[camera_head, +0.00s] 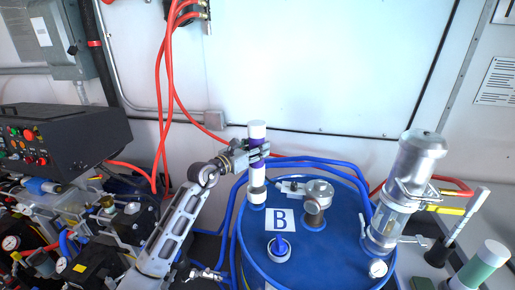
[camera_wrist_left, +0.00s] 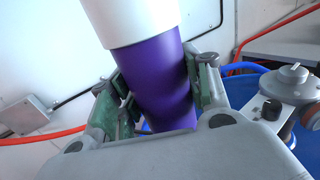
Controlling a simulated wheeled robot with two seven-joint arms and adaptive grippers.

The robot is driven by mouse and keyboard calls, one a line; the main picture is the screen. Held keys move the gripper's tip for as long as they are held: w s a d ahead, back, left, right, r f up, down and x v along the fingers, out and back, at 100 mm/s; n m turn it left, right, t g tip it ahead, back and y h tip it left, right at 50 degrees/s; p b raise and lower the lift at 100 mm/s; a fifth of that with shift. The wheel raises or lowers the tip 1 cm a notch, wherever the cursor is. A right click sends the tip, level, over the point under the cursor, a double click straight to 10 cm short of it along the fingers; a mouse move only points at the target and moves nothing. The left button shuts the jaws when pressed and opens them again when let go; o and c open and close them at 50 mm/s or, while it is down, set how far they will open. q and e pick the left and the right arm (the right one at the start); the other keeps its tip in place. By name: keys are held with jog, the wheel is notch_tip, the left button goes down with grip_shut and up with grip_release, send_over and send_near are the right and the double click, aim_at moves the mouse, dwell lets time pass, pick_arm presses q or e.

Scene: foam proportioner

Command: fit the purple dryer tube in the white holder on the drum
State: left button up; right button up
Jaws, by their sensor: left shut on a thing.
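The purple dryer tube (camera_head: 256,137) has a white top end and stands upright, or nearly so, over the back-left edge of the blue drum (camera_head: 330,252). My left gripper (camera_head: 254,153) is shut around its purple part. The left wrist view also shows the purple tube (camera_wrist_left: 156,85) between the green-padded fingers (camera_wrist_left: 155,95). The white holder (camera_head: 257,196) is on the drum directly below the tube. The tube's lower end lines up with it; I cannot tell whether it is seated or just above. My right gripper is not in view.
A round metal fitting (camera_head: 318,190) sits right of the holder on the drum. A clear-bowled metal filter (camera_head: 393,205) stands at the right. Blue hoses (camera_head: 320,163) loop behind. A black control box (camera_head: 60,138) is at the left. A green tube with a white cap (camera_head: 487,262) is at lower right.

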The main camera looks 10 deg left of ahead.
aim_at(251, 164)
pick_arm(q)
jog(key=shift+r, duration=0.1)
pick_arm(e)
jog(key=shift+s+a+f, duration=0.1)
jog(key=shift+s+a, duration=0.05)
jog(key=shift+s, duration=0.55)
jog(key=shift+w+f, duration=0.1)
pick_arm(q)
jog(key=shift+f+b, duration=0.65)
jog(key=shift+f, duration=0.05)
jog(key=shift+f+b, duration=1.2)
jog(key=shift+f, duration=0.15)
jog(key=shift+f+b, duration=0.45)
jog(key=shift+f, duration=0.05)
jog(key=shift+f+b, duration=0.35)
jog(key=shift+f, duration=0.05)
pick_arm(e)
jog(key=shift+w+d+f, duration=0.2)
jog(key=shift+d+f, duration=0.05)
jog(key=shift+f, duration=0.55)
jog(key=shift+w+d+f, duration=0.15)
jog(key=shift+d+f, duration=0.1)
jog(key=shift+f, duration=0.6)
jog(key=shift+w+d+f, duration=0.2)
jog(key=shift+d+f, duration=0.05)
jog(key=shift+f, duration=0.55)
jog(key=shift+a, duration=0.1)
